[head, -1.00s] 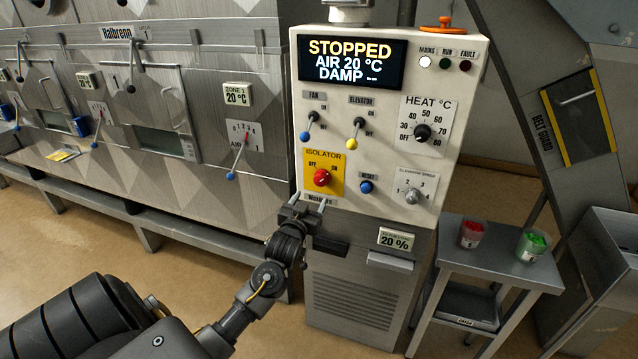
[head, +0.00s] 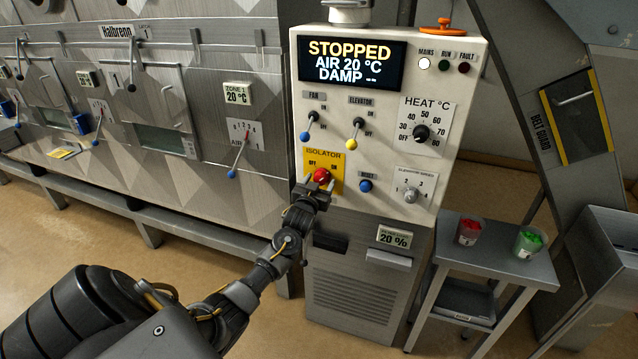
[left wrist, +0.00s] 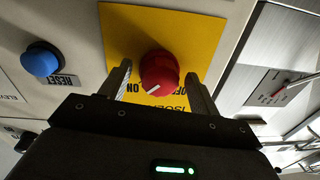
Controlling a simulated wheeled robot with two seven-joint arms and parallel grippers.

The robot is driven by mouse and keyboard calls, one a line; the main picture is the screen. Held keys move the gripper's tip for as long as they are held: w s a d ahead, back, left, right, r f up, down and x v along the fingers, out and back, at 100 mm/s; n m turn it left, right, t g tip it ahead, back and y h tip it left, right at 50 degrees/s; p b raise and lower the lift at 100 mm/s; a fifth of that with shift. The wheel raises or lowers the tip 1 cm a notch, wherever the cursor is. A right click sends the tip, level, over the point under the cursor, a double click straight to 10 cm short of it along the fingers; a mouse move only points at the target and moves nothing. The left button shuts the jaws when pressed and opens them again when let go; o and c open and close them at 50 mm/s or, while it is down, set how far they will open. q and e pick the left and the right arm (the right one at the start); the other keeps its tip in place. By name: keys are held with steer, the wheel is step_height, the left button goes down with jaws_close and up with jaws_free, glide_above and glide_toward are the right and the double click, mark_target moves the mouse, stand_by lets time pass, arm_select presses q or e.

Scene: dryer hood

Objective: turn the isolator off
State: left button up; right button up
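The isolator is a round red knob (head: 321,174) on a yellow plate (head: 338,160) at the lower left of the white control panel. In the left wrist view, which is upside down, the red knob (left wrist: 159,72) has a white mark that points towards ON. My left gripper (head: 319,183) is open at the knob, one finger on each side. In the left wrist view, gaps show between the knob and both fingers of the left gripper (left wrist: 158,76). My right gripper is not in view.
The blue reset button (head: 366,186) is right of the knob. Fan lever (head: 308,126) and elevator lever (head: 354,133) are above. The display (head: 352,62) reads STOPPED. A side table (head: 490,257) with red and green cups stands at right.

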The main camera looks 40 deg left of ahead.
arm_select(q)
steer(key=c, duration=0.9)
steer(key=shift+n, duration=0.3)
steer(key=n+p, duration=0.1)
steer(key=n, duration=0.2)
steer(key=shift+d+r+n, duration=0.1)
steer(key=shift+n, duration=0.3)
steer(key=n+p, duration=0.1)
steer(key=n, duration=0.3)
steer(key=shift+r, duration=0.1)
steer(key=n+p, duration=0.1)
steer(key=n, duration=0.3)
steer(key=shift+r+h, duration=0.1)
steer(key=shift+h, duration=0.2)
steer(key=n, duration=0.3)
steer(key=shift+p, duration=0.4)
steer(key=shift+n+h, duration=0.3)
steer(key=shift+n, duration=0.5)
steer(key=shift+n+p, duration=0.3)
